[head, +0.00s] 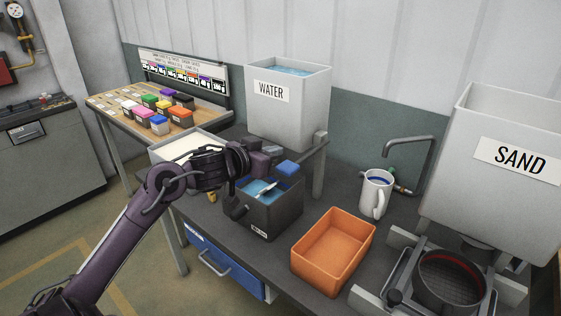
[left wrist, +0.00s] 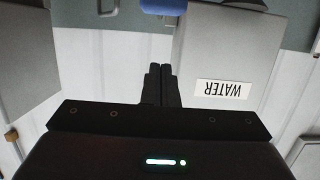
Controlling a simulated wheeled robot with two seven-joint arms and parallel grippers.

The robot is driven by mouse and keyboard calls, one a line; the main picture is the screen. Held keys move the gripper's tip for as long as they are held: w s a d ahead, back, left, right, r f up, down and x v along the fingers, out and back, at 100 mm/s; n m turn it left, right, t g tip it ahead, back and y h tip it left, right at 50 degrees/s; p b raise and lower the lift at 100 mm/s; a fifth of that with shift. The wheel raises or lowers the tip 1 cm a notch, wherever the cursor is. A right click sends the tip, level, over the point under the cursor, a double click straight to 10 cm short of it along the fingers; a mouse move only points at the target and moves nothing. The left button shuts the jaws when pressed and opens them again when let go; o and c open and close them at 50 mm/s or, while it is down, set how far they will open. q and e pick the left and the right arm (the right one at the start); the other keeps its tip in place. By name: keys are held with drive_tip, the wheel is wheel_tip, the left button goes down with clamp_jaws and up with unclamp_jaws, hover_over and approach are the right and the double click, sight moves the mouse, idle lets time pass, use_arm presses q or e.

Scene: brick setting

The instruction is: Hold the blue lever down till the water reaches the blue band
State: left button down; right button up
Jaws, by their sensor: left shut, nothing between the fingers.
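The blue lever (head: 288,168) juts out below the white water tank (head: 288,105), over a dark square container (head: 272,222) with blue water in it. The blue lever also shows at the top edge of the left wrist view (left wrist: 162,6). My left gripper (head: 262,162) is shut and empty, just left of the lever. In the left wrist view its fingertips (left wrist: 160,72) point toward the lever, with a visible gap. My right gripper is not in view.
An orange bin (head: 333,250) stands right of the dark container. A white mug (head: 376,193) stands near a bent tap pipe (head: 410,142). A sand tank (head: 500,160) and a sieve (head: 450,280) are at the right. Small coloured boxes (head: 160,112) fill the left table.

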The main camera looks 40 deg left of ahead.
use_arm(q)
drive_tip(key=shift+w+d+f+p, duration=0.15)
drive_tip(key=shift+w+f, duration=0.35)
drive_tip(key=shift+f, duration=0.3)
drive_tip(key=shift+w+a+f+p, duration=0.1)
drive_tip(key=shift+w+f+p, duration=0.1)
drive_tip(key=shift+w+f, duration=0.45)
drive_tip(key=shift+w+d+f+p, duration=0.15)
drive_tip(key=shift+w+f, duration=0.15)
drive_tip(key=shift+f, duration=0.65)
